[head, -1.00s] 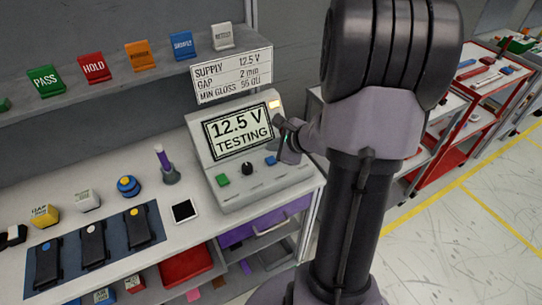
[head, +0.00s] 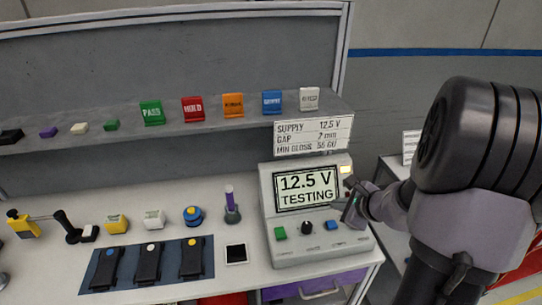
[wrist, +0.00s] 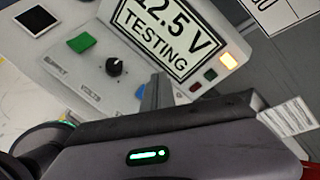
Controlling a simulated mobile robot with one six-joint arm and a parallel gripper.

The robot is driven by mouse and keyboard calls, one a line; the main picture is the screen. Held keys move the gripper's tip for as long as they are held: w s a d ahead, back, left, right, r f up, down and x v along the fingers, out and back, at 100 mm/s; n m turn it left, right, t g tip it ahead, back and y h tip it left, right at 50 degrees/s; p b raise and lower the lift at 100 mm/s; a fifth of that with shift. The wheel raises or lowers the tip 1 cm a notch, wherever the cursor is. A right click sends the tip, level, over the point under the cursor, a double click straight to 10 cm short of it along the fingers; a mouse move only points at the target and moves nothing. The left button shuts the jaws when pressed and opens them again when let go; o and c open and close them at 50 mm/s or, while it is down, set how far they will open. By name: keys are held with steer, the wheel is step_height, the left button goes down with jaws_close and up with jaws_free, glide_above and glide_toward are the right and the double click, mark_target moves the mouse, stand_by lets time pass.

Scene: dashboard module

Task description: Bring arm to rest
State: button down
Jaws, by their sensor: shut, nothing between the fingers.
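My gripper (head: 354,212) is shut and empty. In the head view it hangs just in front of the right side of the grey test unit (head: 268,215), near its blue button (head: 331,225). I cannot tell whether it touches the unit. The unit's screen (head: 305,190) reads 12.5 V TESTING, and a yellow lamp (head: 345,169) is lit beside it. In the wrist view the gripper (wrist: 160,95) points toward the unit's panel, with the black knob (wrist: 114,67) and green button (wrist: 81,43) to its left.
A dark mat (head: 93,284) with several black modules lies on the bench left of the unit. A purple-topped tool (head: 231,205) stands behind a small white-framed tile (head: 236,254). A shelf (head: 70,141) with coloured tags runs above. A spec sign (head: 313,136) hangs over the unit.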

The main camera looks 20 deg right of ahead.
steer(key=a+r+n+y+b, duration=0.15)
steer(key=a+r+n, duration=0.3)
steer(key=a, duration=0.45)
steer(key=a+r+n+y, duration=0.2)
steer(key=a+r+n, duration=0.25)
steer(key=a, duration=0.45)
steer(key=s+a+r+n+g+b, duration=0.1)
steer(key=s+a+r+n+g, duration=0.15)
steer(key=s+a+n, duration=0.8)
steer(key=s+a+n+h, duration=0.1)
steer(key=s+a+n, duration=0.1)
steer(key=s, duration=0.4)
steer(key=shift+s+n+g+b, duration=0.15)
steer(key=shift+n+g+b, duration=0.3)
steer(key=shift+n, duration=0.2)
